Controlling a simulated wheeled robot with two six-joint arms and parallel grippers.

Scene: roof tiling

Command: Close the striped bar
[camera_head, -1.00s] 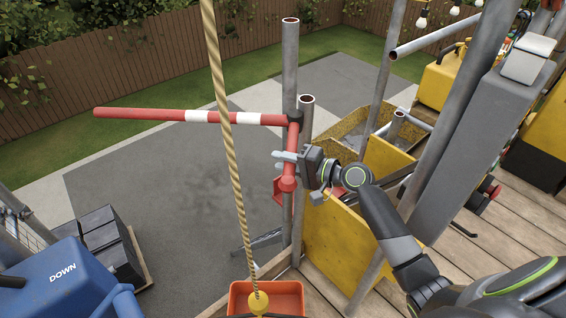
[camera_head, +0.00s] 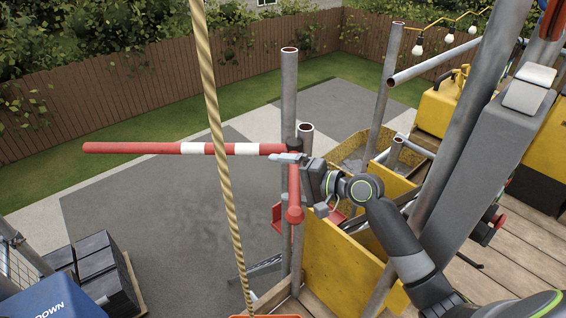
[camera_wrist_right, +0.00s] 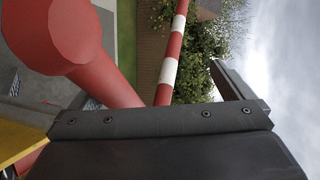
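The striped bar (camera_head: 190,148), red with white bands, extends level to the left from a red upright sleeve (camera_head: 294,190) beside the scaffold posts. My right gripper (camera_head: 287,158) is at the upper part of this sleeve, just below the bar's hinged end. One pale finger shows in front of the red; the other is hidden, so I cannot tell whether it grips. In the right wrist view the bar (camera_wrist_right: 171,62) runs up and away, with a large red tube end close by at the left. My left gripper is not in view.
A rope (camera_head: 218,130) hangs in front of the bar. Grey scaffold posts (camera_head: 289,90) stand at the hinge. A yellow panel (camera_head: 340,245) and wooden decking (camera_head: 500,262) lie right of it. A blue machine (camera_head: 45,300) and stacked dark blocks (camera_head: 100,265) are lower left.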

